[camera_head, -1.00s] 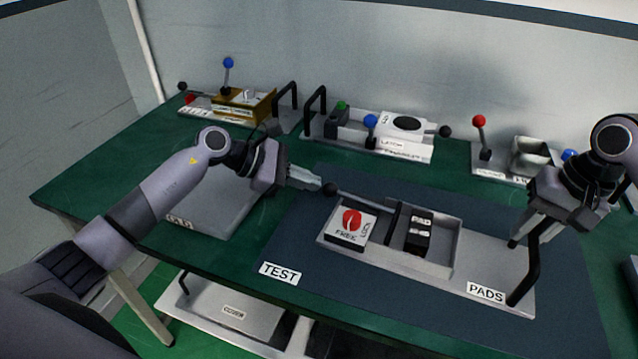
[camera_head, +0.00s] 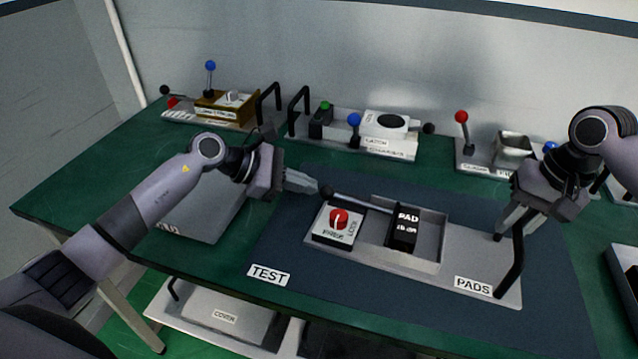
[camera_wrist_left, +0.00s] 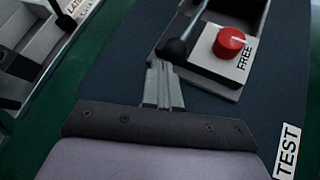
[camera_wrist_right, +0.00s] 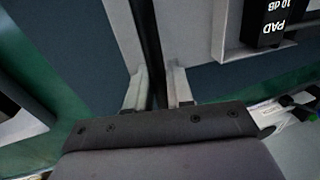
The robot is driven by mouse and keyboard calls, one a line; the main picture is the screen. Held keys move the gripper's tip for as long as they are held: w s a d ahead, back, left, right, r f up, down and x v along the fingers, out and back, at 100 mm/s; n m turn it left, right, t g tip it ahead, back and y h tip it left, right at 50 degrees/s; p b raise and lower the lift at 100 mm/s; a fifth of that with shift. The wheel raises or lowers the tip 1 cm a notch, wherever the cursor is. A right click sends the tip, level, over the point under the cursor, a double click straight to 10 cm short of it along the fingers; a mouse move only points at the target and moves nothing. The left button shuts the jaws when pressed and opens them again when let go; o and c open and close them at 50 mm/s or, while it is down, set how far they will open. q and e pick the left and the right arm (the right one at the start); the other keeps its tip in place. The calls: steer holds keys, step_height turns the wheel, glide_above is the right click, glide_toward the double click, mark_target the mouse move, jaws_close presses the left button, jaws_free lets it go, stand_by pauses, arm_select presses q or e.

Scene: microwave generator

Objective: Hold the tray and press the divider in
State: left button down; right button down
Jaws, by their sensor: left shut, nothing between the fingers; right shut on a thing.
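The metal tray (camera_head: 465,262) marked PADS lies on the dark mat. My right gripper (camera_head: 505,232) is shut on its upright black handle (camera_head: 517,262); the bar (camera_wrist_right: 150,40) runs between the fingers in the right wrist view. A rod with a black ball knob (camera_head: 326,192) leads right to the divider, which is hard to tell apart from the black PAD block (camera_head: 404,228) and seems close against it. My left gripper (camera_head: 312,186) is shut and empty, its tip at the knob's left side; the knob also shows in the left wrist view (camera_wrist_left: 175,49).
A red dial (camera_head: 338,217) on a white block marked FREE sits at the tray's left end. Lever fixtures (camera_head: 385,135) stand along the back of the green table. A grey plate (camera_head: 195,220) lies under my left arm. The mat in front of the tray is clear.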

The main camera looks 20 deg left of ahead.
mark_target(324, 190)
arm_select(q)
steer(key=shift+d, duration=0.45)
arm_select(e)
steer(key=shift+s+f, duration=0.1)
steer(key=shift+f, duration=0.15)
arm_select(q)
steer(key=shift+d, duration=0.75)
steer(key=shift+s+d, duration=0.1)
steer(key=shift+d, duration=1.1)
steer(key=shift+a+r, duration=1.35)
steer(key=shift+r, duration=0.15)
